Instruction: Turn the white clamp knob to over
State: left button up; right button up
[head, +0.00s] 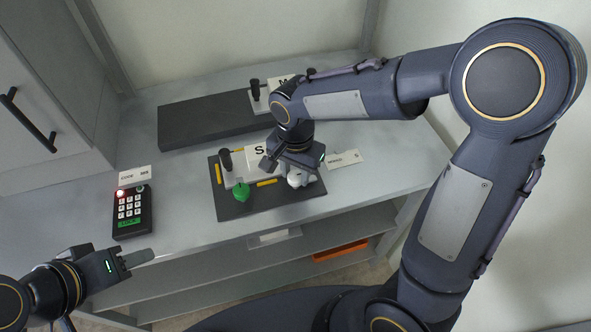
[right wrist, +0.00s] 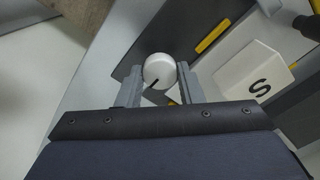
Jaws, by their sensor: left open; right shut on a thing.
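The white clamp knob (right wrist: 159,70) is a round white cap with a black pointer line, on the dark base plate. In the right wrist view it sits between the two fingers of my right gripper (right wrist: 187,84), which is shut on it. In the head view my right gripper (head: 290,166) is over the right part of the dark plate (head: 235,208), and only part of the white knob (head: 298,180) shows beneath it. What the pointer line points at is too small to read. My left gripper (head: 138,259) is open and empty, at the counter's front edge.
On the plate are a white block marked S (head: 258,152), a green knob (head: 241,192), a black handle (head: 225,160) and yellow strips. A keypad (head: 132,211) with a red light stands left. A label card (head: 343,158) lies right. A long dark block (head: 205,121) lies behind.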

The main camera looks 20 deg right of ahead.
jog(key=shift+n, duration=0.3)
jog(key=n, duration=0.8)
jog(key=shift+n, duration=0.4)
jog(key=n, duration=0.4)
jog(key=shift+r, duration=0.1)
jog(key=shift+n+p, duration=0.35)
jog(key=shift+n, duration=1.75)
jog(key=o, duration=1)
jog(key=shift+c, duration=0.2)
